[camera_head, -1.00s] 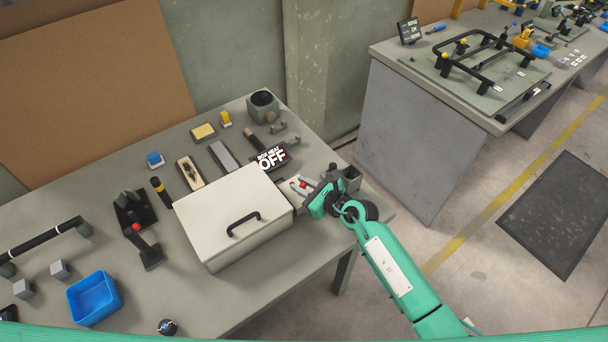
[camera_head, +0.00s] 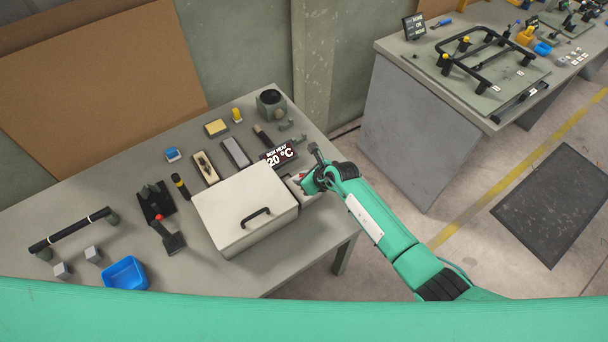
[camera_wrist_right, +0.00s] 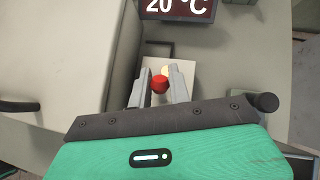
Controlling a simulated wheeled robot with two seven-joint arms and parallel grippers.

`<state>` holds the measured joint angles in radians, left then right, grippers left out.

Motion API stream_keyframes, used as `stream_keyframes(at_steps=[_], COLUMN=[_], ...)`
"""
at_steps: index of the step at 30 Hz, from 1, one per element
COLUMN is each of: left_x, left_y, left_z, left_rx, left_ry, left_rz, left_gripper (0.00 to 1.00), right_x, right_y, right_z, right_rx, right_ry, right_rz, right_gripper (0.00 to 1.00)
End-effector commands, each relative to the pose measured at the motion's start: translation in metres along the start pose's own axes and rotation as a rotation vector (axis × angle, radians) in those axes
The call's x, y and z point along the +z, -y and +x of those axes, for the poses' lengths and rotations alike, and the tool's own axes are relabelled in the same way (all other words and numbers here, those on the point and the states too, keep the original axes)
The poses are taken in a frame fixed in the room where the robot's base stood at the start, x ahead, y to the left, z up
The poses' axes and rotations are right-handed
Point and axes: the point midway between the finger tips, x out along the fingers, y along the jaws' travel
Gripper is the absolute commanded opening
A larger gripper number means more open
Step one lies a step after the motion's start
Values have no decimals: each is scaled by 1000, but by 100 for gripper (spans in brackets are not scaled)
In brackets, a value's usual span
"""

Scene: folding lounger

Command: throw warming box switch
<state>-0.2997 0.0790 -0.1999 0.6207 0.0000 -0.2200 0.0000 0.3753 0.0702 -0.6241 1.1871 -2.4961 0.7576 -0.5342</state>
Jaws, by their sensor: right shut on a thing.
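The warming box (camera_head: 246,205) is a pale box with a black handle on its lid, standing shut on the bench. Its display (camera_head: 278,154) behind it reads "BOX HEAT 20 °C"; the display also shows at the top of the right wrist view (camera_wrist_right: 178,8). The switch has a red knob (camera_wrist_right: 159,84) over a pale plate (camera_wrist_right: 186,72) beside the box's right side. My right gripper (camera_wrist_right: 161,88) is shut on the red knob, with one grey finger on each side. In the head view my right gripper (camera_head: 301,181) partly hides the switch. My left gripper is not in view.
On the bench are a blue tray (camera_head: 125,273), a black lever stand with a red knob (camera_head: 167,234), a black bar (camera_head: 70,230) and several small tools behind the box. A second bench (camera_head: 420,130) stands at the right, across a floor gap.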

Motion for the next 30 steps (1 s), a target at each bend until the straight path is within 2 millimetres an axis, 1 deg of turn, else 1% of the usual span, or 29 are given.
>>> stream_keyframes(at_steps=[1, 6, 12, 29, 30], left_x=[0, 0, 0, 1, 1], left_y=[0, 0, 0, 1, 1], left_z=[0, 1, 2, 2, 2], left_rx=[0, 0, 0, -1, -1], left_ry=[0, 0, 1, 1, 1], left_rz=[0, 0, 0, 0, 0], left_gripper=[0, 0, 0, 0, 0], right_x=[2, 3, 3, 3, 3], right_y=[2, 3, 3, 3, 3], right_z=[1, 7, 10, 11, 11], right_rx=[4, 21, 34, 41, 41], right_ry=[-30, -120, -182, -206, -206], right_rz=[3, 22, 36, 42, 42], right_gripper=[0, 0, 0, 0, 27])
